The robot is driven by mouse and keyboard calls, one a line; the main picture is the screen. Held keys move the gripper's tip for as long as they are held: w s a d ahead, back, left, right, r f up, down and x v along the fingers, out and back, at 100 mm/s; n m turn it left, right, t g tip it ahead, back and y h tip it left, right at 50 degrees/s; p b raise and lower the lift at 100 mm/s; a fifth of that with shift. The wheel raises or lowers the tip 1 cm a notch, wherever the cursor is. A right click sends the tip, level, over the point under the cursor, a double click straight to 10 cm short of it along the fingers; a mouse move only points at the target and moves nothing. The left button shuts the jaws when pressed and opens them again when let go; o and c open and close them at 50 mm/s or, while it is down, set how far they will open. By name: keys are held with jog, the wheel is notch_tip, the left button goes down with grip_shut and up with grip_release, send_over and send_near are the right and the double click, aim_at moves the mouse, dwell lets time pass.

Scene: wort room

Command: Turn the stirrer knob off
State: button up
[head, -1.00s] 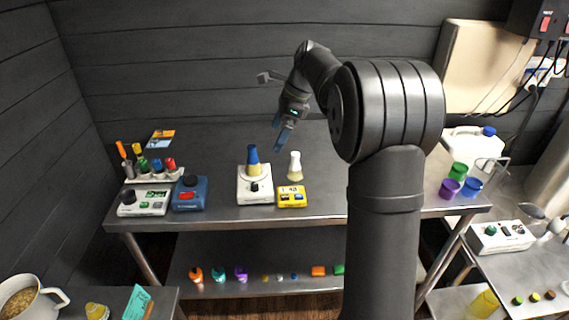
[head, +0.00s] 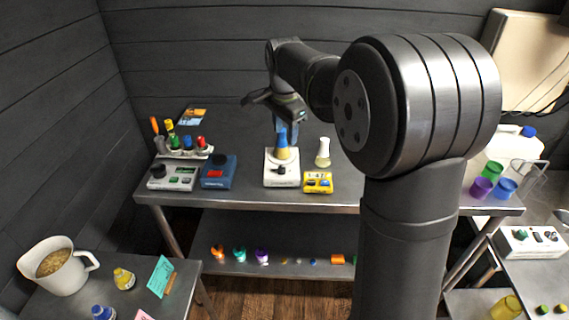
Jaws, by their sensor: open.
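The stirrer is a white box (head: 268,180) on the steel bench, with a dark knob (head: 280,170) on its front. A yellow flask (head: 282,153) with a blue upper part stands on top of it. The gripper is open and apart from the knob. The knob's setting is too small to read.
A blue device (head: 218,173) and a white-green device (head: 173,178) stand to the left. A yellow timer (head: 318,182) and a small pale flask (head: 323,153) stand close on the right. A tube rack (head: 186,152) is behind left. Bare bench lies right of the timer.

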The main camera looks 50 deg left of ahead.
jog(key=s+n+t, duration=0.3)
jog(key=s+n, duration=0.1)
jog(key=n, duration=0.1)
send_near(281, 167)
jog(key=shift+n+y, duration=0.3)
jog(key=shift+n, duration=0.1)
jog(key=x, duration=0.8)
jog(key=shift+w+d+f, duration=0.2)
jog(key=shift+d+f, duration=0.1)
jog(key=shift+f, duration=0.05)
grip_shut()
